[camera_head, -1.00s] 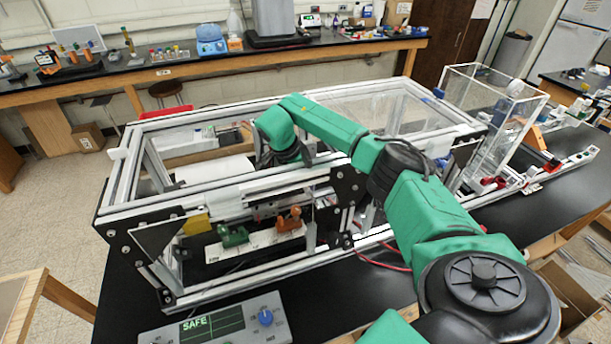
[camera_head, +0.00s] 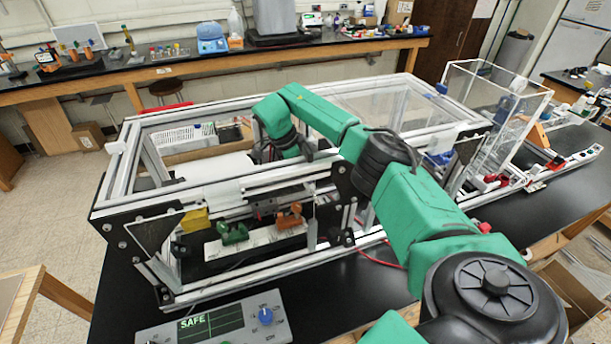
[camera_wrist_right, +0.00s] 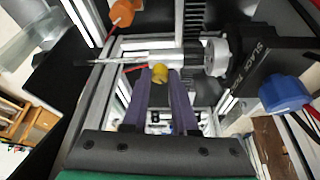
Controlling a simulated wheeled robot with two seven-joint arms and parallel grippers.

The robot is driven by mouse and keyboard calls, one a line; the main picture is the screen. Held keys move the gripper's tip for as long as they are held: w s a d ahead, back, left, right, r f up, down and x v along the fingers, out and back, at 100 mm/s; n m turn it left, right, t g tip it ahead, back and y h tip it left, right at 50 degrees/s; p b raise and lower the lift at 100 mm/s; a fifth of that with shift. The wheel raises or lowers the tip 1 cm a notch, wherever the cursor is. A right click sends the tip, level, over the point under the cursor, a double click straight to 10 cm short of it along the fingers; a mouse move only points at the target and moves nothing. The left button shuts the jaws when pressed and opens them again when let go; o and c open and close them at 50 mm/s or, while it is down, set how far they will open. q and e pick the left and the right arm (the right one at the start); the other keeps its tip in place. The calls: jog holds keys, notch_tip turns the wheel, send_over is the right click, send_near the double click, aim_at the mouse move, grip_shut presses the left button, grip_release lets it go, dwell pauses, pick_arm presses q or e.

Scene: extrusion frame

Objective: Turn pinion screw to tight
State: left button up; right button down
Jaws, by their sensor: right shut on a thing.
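The pinion screw appears as a small round yellow head (camera_wrist_right: 160,73) in the right wrist view, on a pale horizontal shaft (camera_wrist_right: 137,57). My right gripper (camera_wrist_right: 161,78) has two purple fingers closed on the yellow head, one on each side. A white round wheel (camera_wrist_right: 216,58) sits to the right of it, beside a dark toothed rack (camera_wrist_right: 194,22). A black plate (camera_wrist_right: 262,62) reads "SLACK". In the head view my green right arm reaches into the aluminium frame (camera_head: 112,195); its fingers and the screw are hidden there. My left gripper is not in view.
Frame bars surround my right wrist. An orange part (camera_wrist_right: 122,13) and a blue part (camera_wrist_right: 285,92) stand near it. In the head view, green (camera_head: 233,233) and orange (camera_head: 290,217) parts sit low in the frame. A control box (camera_head: 215,322) reading "SAFE" is in front.

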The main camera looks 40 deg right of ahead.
jog(key=shift+w+d+m+g+y+b, duration=0.1)
jog(key=shift+m+g+y+b, duration=0.2)
jog(key=shift+m+b, duration=0.5)
jog(key=shift+d+m+g+y+b, duration=0.1)
jog(key=shift+m+g+y+b, duration=0.2)
jog(key=shift+m, duration=0.9)
jog(key=c, duration=0.7)
grip_release()
